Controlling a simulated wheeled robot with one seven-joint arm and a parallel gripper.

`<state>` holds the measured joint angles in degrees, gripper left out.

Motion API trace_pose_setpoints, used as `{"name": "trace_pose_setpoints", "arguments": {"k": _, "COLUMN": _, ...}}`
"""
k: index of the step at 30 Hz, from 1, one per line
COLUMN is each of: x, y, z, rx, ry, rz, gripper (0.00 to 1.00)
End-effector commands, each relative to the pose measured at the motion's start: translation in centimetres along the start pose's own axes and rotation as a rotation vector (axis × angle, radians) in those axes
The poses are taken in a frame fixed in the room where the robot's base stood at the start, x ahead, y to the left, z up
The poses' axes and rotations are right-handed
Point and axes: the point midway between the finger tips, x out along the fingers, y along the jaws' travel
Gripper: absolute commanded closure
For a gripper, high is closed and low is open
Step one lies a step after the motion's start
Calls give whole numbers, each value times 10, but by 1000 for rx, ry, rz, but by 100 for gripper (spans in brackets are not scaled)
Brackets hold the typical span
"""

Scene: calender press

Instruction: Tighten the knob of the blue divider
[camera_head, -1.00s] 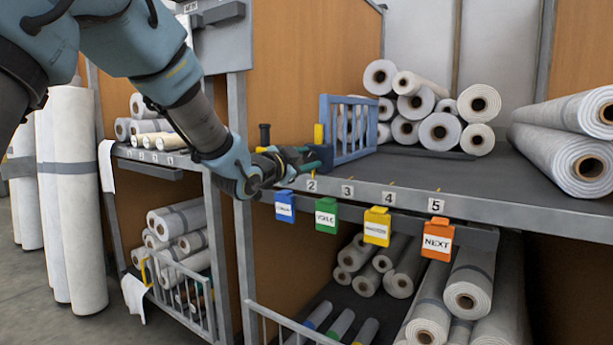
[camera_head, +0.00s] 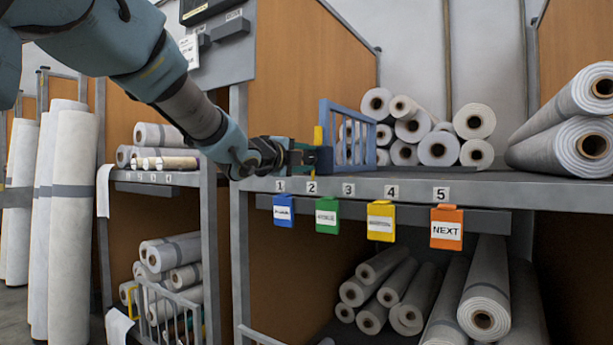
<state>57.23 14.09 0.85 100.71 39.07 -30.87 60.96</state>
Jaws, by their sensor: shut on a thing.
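The blue divider (camera_head: 352,118) is a barred panel standing upright on the upper shelf, near labels 2 and 3. A dark block (camera_head: 323,160) sits at its front lower left, at the shelf edge, with a yellow part (camera_head: 318,135) above it. My gripper (camera_head: 303,157) reaches in from the left, level with the shelf edge, and is shut on the divider's knob at the block's left side. The knob itself is hidden by the fingers.
The dark upper shelf (camera_head: 455,184) holds several white rolls (camera_head: 438,148) behind the divider and large rolls (camera_head: 585,143) at right. Numbered labels line its edge. Blue, green, yellow and orange tags (camera_head: 446,228) hang below. More rolls (camera_head: 485,300) lie underneath.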

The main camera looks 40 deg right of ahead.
Motion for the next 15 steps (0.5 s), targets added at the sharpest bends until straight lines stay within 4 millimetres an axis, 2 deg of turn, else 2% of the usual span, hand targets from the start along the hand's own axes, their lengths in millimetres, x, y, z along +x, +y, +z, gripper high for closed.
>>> {"name": "trace_pose_setpoints", "arguments": {"k": 1, "x": 0, "y": 7, "z": -1, "rx": 46, "ry": -1, "rz": -2, "gripper": 100}}
{"name": "trace_pose_setpoints", "arguments": {"k": 15, "x": 0, "y": 7, "z": 0, "rx": 493, "ry": -1, "rz": 0, "gripper": 100}}
